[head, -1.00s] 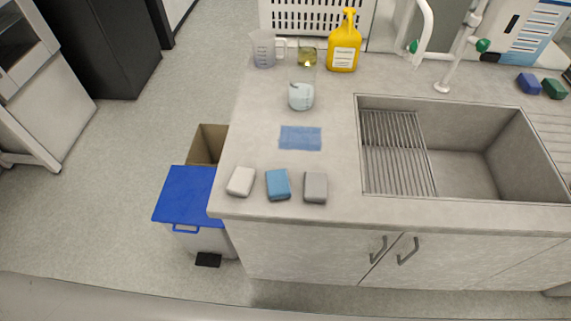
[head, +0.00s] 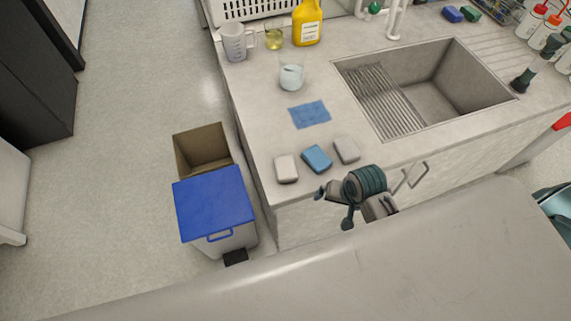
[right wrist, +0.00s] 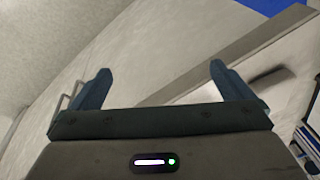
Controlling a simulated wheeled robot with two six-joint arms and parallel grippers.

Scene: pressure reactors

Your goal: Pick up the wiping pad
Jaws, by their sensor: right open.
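Three small block-shaped pads lie in a row near the front left corner of the counter: a white pad (head: 286,168), a blue pad (head: 317,158) and a grey pad (head: 346,149). A flat blue cloth (head: 309,114) lies behind them. I cannot tell which of these is the wiping pad. My right gripper (head: 334,207) is just in front of the counter edge, near the pads but apart from them. In the right wrist view its two fingers (right wrist: 158,84) are spread with nothing between them. My left gripper is not in view.
A sink (head: 430,90) with a ribbed drainer is to the right. A beaker (head: 291,77), a jug (head: 235,42) and a yellow bottle (head: 307,22) stand behind the cloth. A bin with a blue lid (head: 213,204) stands left of the counter. The counter around the pads is clear.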

